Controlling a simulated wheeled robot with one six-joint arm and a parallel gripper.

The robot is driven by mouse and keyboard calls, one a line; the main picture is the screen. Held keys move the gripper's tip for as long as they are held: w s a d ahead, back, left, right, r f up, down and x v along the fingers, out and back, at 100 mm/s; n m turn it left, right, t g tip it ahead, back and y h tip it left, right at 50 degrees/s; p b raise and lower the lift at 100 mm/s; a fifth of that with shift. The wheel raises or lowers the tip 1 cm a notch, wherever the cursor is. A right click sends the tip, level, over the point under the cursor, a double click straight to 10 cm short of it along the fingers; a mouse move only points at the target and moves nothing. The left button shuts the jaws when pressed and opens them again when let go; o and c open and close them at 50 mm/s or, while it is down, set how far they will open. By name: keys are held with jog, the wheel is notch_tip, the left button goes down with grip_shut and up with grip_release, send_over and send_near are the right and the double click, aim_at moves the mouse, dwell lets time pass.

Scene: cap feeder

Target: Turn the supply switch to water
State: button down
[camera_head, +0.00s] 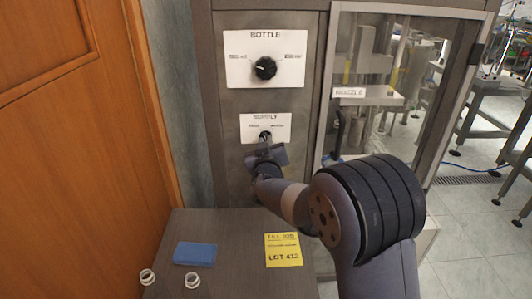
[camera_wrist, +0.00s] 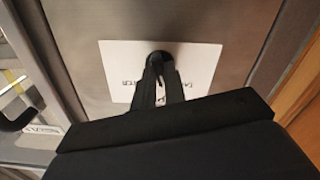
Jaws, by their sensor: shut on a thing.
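The supply switch (camera_head: 265,135) is a small dark knob on a white plate (camera_head: 282,121) labelled SUPPLY, on the grey machine panel below the BOTTLE plate. My gripper (camera_head: 265,147) reaches up to it from below. In the wrist view my gripper (camera_wrist: 160,75) has its two fingers shut on the supply switch (camera_wrist: 159,57), whose dark round top shows between and beyond the fingertips. The white plate (camera_wrist: 203,62) shows on both sides of the fingers. The lettering is too small and partly covered, so I cannot tell which way the switch points.
The black BOTTLE knob (camera_head: 265,68) is just above. Below, a grey table (camera_head: 225,235) bears a blue block (camera_head: 195,254), a yellow note (camera_head: 283,249) and two white rings. A wooden door (camera_head: 75,150) is at left.

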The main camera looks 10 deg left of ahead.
jog(key=m+b, duration=0.8)
jog(key=m, duration=0.4)
jog(key=shift+m, duration=0.4)
dwell(0.3)
jog(key=c, duration=1.5)
grip_release()
jog(key=shift+o, duration=0.2)
jog(key=shift+s, duration=0.1)
jog(key=v, duration=1)
jog(key=shift+s+b, duration=0.3)
jog(key=shift+b, duration=0.15)
